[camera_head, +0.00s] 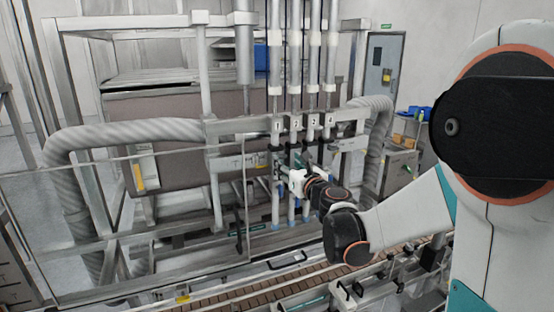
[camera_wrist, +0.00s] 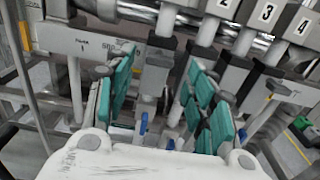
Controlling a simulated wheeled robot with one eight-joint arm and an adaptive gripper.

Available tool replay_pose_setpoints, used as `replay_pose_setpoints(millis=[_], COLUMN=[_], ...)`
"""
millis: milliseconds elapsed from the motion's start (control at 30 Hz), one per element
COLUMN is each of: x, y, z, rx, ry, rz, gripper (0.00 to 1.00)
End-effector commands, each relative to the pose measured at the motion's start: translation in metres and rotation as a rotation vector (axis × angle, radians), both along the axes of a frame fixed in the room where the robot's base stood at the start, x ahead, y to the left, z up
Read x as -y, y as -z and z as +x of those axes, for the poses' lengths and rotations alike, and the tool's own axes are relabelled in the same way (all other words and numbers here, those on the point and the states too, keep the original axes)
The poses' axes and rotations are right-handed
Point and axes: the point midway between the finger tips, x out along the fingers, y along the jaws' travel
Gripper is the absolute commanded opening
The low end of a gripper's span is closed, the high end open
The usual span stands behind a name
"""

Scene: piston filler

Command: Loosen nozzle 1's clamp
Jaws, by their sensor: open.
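Nozzle 1 (camera_head: 276,200) is the leftmost of the upright tubes, under the plate marked 1 (camera_head: 277,126). In the wrist view its tube (camera_wrist: 154,78) runs down between my green finger pads. A dark fitting at nozzle 1 (camera_head: 276,149) sits just below the crossbar; I cannot tell clearly whether it is the clamp or how tight it is. My gripper (camera_head: 282,172) is at the tubes, below the number plates. In the wrist view my gripper (camera_wrist: 160,66) is open, with its pads apart on either side of the tube; no contact is visible.
Nozzle 2 (camera_wrist: 186,93) stands close to the right of nozzle 1, near my right finger. More numbered nozzles follow. A crossbar (camera_head: 235,127) runs above. A conveyor (camera_head: 240,298) lies below, and a clear guard panel (camera_head: 110,210) stands at left.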

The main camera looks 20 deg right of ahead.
Motion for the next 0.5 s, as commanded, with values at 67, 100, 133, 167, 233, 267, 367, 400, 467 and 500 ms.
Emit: replay_pose_setpoints(millis=[67, 100, 133, 167, 233, 267, 367, 400, 467, 500], x=[-0.001, -0.001, -0.001, -0.001, -0.001, -0.002, -0.002, -0.002, -0.002, -0.002], y=[0.0, -0.001, -0.001, -0.001, 0.0, 0.0, 0.0, 0.0, 0.0, 0.0], z=[0.012, 0.017, 0.02, 0.023, 0.029, 0.031, 0.034, 0.034, 0.035, 0.035], rx=[0.0, 0.0, 0.0, 0.0, 0.0, 0.0, 0.0, 0.0, 0.0, 0.0], ry=[0.0, 0.0, 0.0, 0.0, 0.0, 0.0, 0.0, 0.0, 0.0, 0.0], rz=[0.0, 0.0, 0.0, 0.0, 0.0, 0.0, 0.0, 0.0, 0.0, 0.0], gripper=[0.5, 0.5, 0.5, 0.5, 0.5, 0.5, 0.5, 0.5, 0.5, 0.5])
